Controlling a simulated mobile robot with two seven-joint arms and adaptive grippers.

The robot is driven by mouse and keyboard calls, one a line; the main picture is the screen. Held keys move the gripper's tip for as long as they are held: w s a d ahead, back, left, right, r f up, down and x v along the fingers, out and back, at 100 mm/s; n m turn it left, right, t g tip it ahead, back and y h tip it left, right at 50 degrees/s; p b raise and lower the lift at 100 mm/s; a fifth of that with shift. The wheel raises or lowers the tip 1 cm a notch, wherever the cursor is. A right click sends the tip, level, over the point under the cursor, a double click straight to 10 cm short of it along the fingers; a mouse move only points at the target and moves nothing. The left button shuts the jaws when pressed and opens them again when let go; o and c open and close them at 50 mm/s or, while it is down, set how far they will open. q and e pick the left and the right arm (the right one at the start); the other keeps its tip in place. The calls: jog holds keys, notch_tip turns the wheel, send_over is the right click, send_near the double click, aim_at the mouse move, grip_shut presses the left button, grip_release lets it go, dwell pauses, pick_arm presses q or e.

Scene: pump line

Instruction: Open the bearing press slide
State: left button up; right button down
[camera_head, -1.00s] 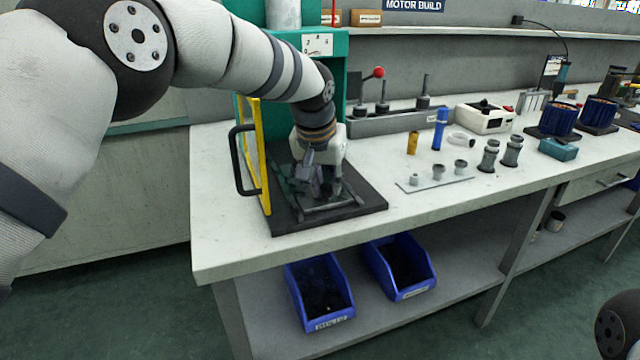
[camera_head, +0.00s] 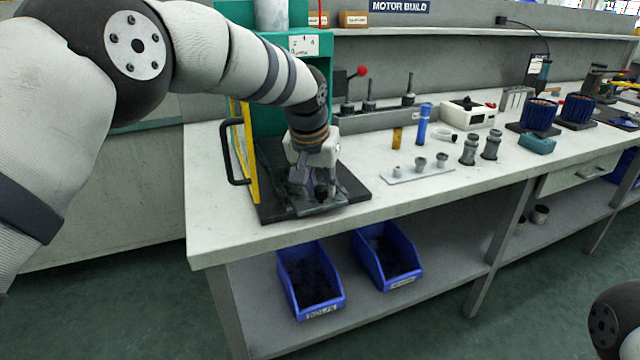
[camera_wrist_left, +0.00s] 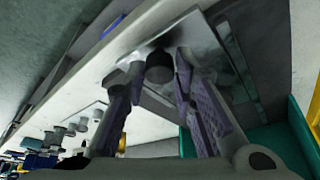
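The bearing press has a green frame (camera_head: 325,95) and a dark base plate (camera_head: 352,187) near the left end of the bench. Its slide is a grey metal plate (camera_head: 325,208) low on the base, near the base's front edge. In the left wrist view the slide plate (camera_wrist_left: 200,40) carries a dark round knob (camera_wrist_left: 159,66). My left gripper (camera_head: 312,193) reaches down at the slide. In the wrist view its fingertips (camera_wrist_left: 160,68) close in on both sides of the knob and appear to grip it. My right gripper is out of view.
A yellow-edged guard (camera_head: 250,150) with a black handle (camera_head: 232,153) stands open left of the press. A strip with small grey parts (camera_head: 418,172) lies to the right. Blue bins (camera_head: 310,280) sit on the lower shelf. The bench front before the press is clear.

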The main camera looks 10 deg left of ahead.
pick_arm(q)
jog(key=shift+o, duration=1.1)
jog(key=v, duration=1.2)
